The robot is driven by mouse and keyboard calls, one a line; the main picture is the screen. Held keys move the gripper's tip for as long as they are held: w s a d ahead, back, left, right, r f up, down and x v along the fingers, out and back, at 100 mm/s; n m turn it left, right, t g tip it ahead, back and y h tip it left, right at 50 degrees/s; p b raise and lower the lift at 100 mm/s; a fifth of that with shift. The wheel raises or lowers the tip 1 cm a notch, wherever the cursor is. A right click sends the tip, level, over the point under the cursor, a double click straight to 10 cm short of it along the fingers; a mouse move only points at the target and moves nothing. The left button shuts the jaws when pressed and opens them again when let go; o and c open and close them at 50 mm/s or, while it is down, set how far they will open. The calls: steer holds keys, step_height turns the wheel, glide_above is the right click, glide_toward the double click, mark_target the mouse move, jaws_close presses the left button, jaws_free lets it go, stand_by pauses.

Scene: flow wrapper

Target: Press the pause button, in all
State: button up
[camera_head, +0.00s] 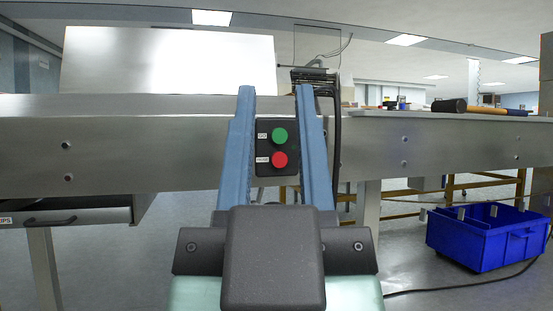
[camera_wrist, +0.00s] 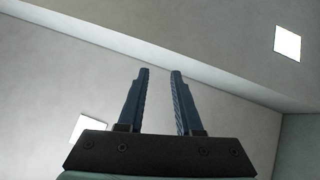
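A black control box (camera_head: 278,147) is mounted on the front of the steel machine. It has a green button (camera_head: 280,136) on top and a red button (camera_head: 279,160) below, each with a small label on its left; the lower label seems to read pause, though it is small. My gripper (camera_head: 275,92) is open and empty. In the head view its two blue fingers frame the box, one on each side, in front of it. I cannot tell the distance to the box. In the wrist view my gripper (camera_wrist: 160,72) points at the ceiling and wall, with no button in sight.
The steel machine (camera_head: 140,155) spans the left and middle. A drawer (camera_head: 70,212) sticks out at lower left. A black-headed hammer (camera_head: 450,106) lies on the table at right. A blue crate (camera_head: 480,240) stands on the floor at right, near a black cable (camera_head: 450,287).

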jaws_close()
stand_by(1.4)
